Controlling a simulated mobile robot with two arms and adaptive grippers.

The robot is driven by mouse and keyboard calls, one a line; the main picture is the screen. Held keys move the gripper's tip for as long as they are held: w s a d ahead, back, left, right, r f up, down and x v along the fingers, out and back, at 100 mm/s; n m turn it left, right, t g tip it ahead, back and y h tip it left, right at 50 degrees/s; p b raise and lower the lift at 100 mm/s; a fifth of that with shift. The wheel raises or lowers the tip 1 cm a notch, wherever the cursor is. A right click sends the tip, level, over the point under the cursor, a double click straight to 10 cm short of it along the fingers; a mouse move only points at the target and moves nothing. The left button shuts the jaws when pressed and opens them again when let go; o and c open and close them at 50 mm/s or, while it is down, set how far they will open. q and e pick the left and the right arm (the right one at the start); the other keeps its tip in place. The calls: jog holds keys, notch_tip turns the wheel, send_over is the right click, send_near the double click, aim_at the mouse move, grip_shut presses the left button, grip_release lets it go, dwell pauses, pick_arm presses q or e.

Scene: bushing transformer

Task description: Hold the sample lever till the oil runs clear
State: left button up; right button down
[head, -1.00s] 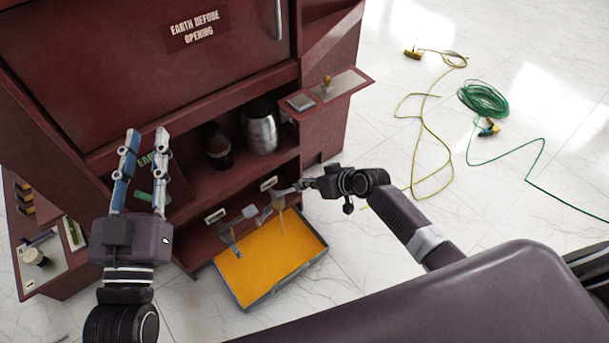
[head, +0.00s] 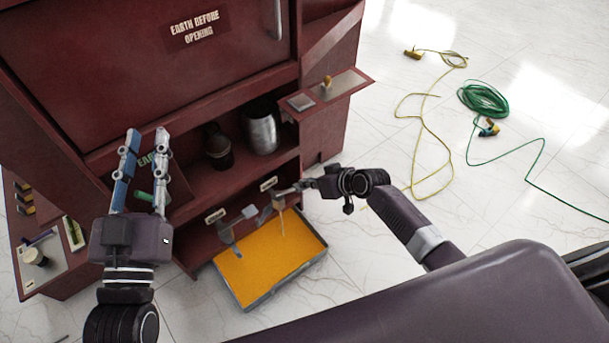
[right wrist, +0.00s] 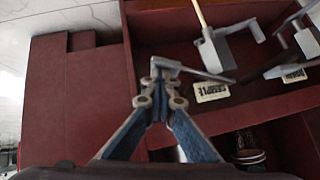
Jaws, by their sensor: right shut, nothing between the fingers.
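The sample valve (right wrist: 218,48) is grey, with its label below it in the right wrist view. Its thin lever (right wrist: 205,74) reaches to the tips of my right gripper (right wrist: 158,70). My right gripper is shut with nothing between its fingers, its tips at the lever's end; I cannot tell if they press on it. It also shows in the head view (head: 298,187). A thin tan oil stream (head: 282,222) falls from the valve towards a tray (head: 262,297) of orange-yellow material. My left gripper (head: 147,133) is open and empty, raised before the cabinet.
A second valve (head: 224,232), labelled drain, is left of the sample valve. A metal canister (head: 262,132) and a dark jar (head: 217,150) stand on the cabinet shelf (head: 205,183). Side shelves jut out left and right. Yellow and green cables (head: 483,99) lie on the right floor.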

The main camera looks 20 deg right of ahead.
jog(key=shift+s+f, duration=0.25)
dwell(0.6)
